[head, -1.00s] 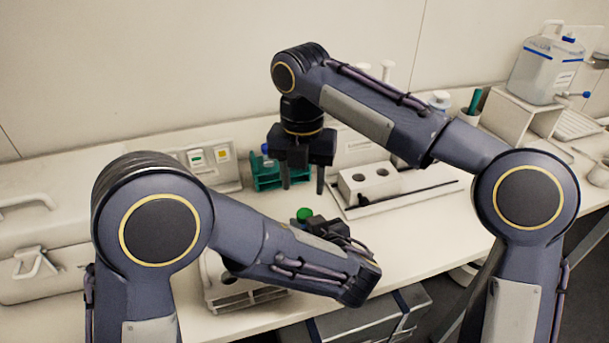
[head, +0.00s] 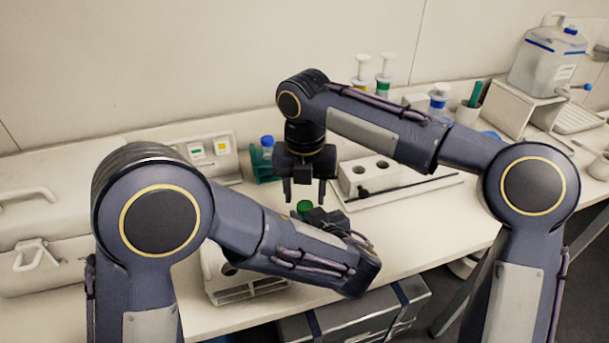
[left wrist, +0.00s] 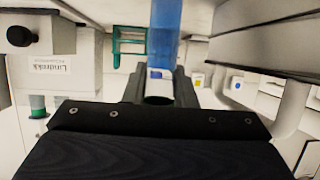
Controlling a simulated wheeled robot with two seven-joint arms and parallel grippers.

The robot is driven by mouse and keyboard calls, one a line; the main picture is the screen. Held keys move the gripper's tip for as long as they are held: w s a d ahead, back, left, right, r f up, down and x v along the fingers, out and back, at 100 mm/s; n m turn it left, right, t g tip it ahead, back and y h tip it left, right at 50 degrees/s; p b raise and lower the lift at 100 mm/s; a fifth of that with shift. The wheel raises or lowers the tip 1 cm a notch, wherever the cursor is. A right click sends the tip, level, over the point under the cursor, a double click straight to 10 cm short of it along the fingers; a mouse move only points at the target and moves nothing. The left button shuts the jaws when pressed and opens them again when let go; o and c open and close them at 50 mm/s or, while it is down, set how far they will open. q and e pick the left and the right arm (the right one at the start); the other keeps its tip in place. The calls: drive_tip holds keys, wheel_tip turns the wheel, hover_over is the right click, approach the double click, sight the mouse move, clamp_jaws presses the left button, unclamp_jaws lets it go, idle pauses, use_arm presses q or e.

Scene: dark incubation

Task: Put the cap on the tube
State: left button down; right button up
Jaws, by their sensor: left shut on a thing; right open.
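My left gripper (head: 316,216) is low over the front of the bench, shut on a tube. In the left wrist view the tube (left wrist: 163,38) is translucent blue, stands between the fingers (left wrist: 160,90) and runs out of the top of the picture. In the head view a green cap (head: 304,207) shows at the top of the left gripper, in line with the held tube; whether it is seated on the tube I cannot tell. My right gripper (head: 305,197) is open, pointing down, its fingers on either side just above the green cap in the picture.
A green rack (head: 262,168) with a blue-capped tube (head: 267,142) stands behind the grippers. A white block with two holes (head: 368,177) is to the right. A white box-like device (head: 220,285) sits at the front left.

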drive_tip(key=shift+f, duration=0.95)
drive_tip(key=c, duration=1)
drive_tip(key=shift+c, duration=0.2)
